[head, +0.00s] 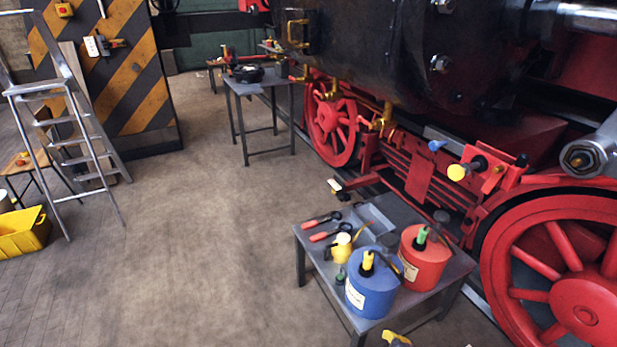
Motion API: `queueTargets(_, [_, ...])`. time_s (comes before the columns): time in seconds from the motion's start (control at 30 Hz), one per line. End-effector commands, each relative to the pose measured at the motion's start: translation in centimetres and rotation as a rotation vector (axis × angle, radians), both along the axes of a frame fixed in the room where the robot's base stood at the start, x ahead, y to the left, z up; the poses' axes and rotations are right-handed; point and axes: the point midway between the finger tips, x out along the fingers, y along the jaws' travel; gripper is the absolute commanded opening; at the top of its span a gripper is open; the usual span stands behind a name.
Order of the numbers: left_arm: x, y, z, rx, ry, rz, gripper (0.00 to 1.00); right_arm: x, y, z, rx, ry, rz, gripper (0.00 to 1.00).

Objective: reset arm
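Neither of my arms nor grippers shows in the head view, so I cannot see their pose or whether they hold anything. A small grey metal table (307,253) stands at the lower middle. On it are a blue can (370,293) with a yellow top, a red can (425,262) with a green top, a small yellow oil can (342,247) and two red-handled tools (322,226).
A black locomotive with red wheels (585,300) fills the right side. A second grey table (257,88) stands farther back. A stepladder (75,130), a yellow crate (22,232) and a striped panel (130,75) are at left. The floor (190,230) between is clear.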

Motion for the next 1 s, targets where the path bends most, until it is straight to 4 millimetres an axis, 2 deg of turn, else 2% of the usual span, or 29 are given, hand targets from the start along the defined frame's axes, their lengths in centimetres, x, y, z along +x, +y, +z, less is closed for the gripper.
queueTargets(0.03, [0.0, 0.0, 0.0, 0.0, 0.0, 0.0, 0.0, -1.7, -1.3, 0.1, 0.005, -0.009, -0.071, 0.44])
queueTargets(0.2, [0.0, 0.0, 0.0, 0.0, 0.0, 0.0, 0.0, -5.0, -4.9, 1.0, 0.003, -0.054, -0.247, 0.44])
queueTargets(0.7, [0.0, 0.1, 0.0, 0.001, 0.0, 0.0, 0.0, -11.6, -11.4, 3.8, -0.034, -0.145, -0.527, 0.44])
queueTargets(0.73, [0.0, 0.1, 0.0, 0.001, 0.0, 0.0, 0.0, -11.7, -11.5, 3.5, -0.034, -0.145, -0.534, 0.44])
queueTargets(1.0, [0.0, 0.1, 0.0, 0.001, 0.001, 0.0, 0.0, -10.5, -10.2, -2.0, 0.002, -0.093, -0.515, 0.44])
